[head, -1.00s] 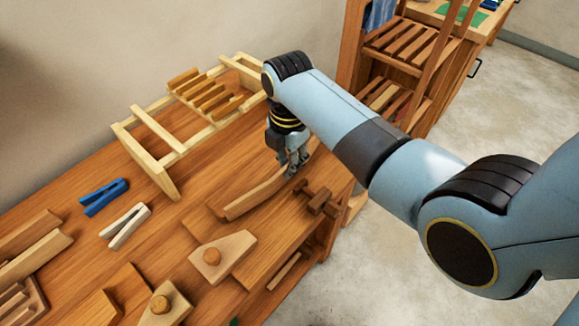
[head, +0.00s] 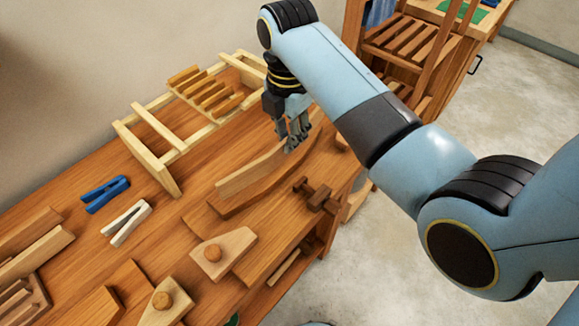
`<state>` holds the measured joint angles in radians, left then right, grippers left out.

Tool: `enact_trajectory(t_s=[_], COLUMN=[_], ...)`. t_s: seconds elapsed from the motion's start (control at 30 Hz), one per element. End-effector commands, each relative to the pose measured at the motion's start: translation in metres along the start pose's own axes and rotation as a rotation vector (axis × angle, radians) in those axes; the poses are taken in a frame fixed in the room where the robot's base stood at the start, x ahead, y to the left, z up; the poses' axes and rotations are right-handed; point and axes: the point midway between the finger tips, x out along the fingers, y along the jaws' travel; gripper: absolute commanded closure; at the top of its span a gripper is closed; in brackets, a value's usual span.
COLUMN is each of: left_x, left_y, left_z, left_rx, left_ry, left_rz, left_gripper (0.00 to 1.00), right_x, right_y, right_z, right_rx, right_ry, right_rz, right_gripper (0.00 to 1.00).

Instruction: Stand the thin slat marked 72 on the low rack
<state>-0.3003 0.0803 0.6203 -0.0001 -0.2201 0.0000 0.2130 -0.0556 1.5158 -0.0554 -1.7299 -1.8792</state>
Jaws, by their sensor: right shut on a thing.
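My right gripper (head: 296,138) is shut on a thin wooden slat (head: 252,172), held near its right end. The slat is raised a little above a darker curved wooden piece (head: 240,198) on the bench. The mark 72 cannot be read at this size. The low rack (head: 158,128) is a pale wooden frame at the back of the bench, behind and left of the gripper. Several darker slats (head: 207,90) sit across its right part. The slat is apart from the rack. My left gripper is not in view.
A blue clamp (head: 105,194) and a white clamp (head: 126,222) lie left on the bench (head: 150,215). Wooden blocks with round knobs (head: 222,254) and a small wooden clamp (head: 316,195) lie toward the front. A shelf unit (head: 410,45) stands at the right.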

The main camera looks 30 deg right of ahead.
Motion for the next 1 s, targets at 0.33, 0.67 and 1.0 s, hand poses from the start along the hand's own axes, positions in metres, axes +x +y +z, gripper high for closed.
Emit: enact_trajectory(t_s=[0.33,0.67,1.0], left_x=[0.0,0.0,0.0], left_y=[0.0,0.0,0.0], left_z=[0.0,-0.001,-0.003], left_rx=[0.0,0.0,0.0], left_ry=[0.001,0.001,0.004], left_rz=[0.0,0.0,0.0], left_gripper=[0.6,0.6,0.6], right_x=[-0.027,-0.035,-0.035], right_y=[0.001,0.0,0.0], right_z=[0.0,0.0,0.0], right_rx=[0.0,0.0,0.0], right_ry=[-0.001,0.0,0.0], right_rz=[0.003,0.001,0.0], right_gripper=[1.0,1.0,1.0])
